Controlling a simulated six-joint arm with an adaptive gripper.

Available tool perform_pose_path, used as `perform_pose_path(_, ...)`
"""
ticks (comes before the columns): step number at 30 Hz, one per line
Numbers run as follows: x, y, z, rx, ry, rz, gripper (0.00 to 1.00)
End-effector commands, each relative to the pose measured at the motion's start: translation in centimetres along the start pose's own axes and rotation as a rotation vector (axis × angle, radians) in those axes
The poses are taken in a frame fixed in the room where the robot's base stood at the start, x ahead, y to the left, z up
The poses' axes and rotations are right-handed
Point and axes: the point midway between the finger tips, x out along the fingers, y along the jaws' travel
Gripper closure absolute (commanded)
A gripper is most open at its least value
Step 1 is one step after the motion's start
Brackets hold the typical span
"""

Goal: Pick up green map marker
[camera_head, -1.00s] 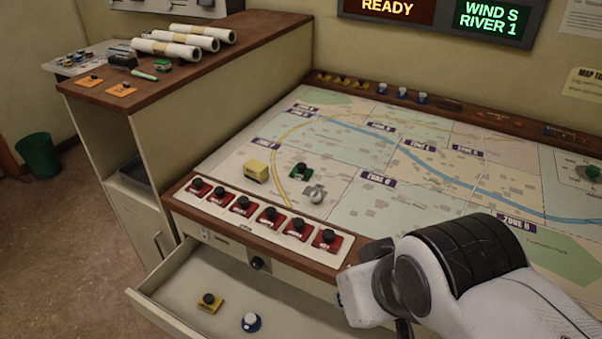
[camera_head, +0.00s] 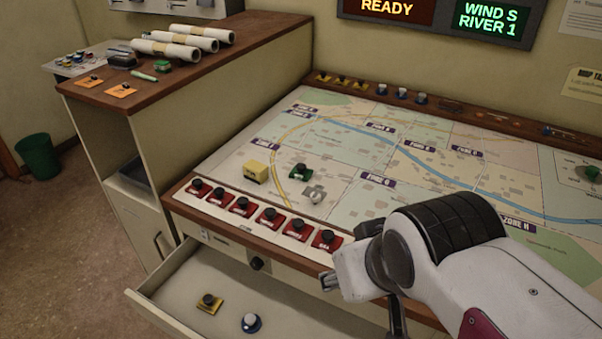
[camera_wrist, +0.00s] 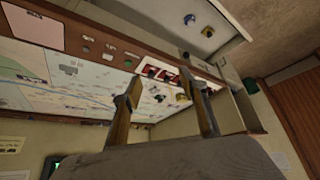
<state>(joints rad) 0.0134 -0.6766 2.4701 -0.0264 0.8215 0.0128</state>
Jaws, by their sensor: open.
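A green map marker (camera_head: 300,171) with a black knob stands on the map table (camera_head: 335,200), right of a yellow block (camera_head: 256,172) and behind a small grey-white piece (camera_head: 316,195). My gripper (camera_head: 328,283) is at the table's front edge, to the right of and nearer than the green marker, well apart from it. In the wrist view my gripper (camera_wrist: 166,92) shows two separated fingers with nothing held between them. Small pieces on the map show there between the fingers, too small to tell the green marker surely.
A row of red markers (camera_head: 268,218) lines the table's front edge. Below, an open drawer (camera_head: 170,307) holds a yellow marker (camera_head: 209,302) and a blue-white one (camera_head: 251,322). A raised side counter (camera_head: 215,70) stands left, with paper rolls (camera_head: 165,49) and another green piece (camera_head: 162,67).

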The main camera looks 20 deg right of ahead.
Motion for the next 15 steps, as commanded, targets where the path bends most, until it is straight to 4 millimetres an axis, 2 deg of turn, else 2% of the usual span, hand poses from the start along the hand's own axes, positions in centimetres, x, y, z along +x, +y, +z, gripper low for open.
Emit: perform_pose_path(15,4.9,3.1,-10.7,0.006,0.127,0.077,0.57)
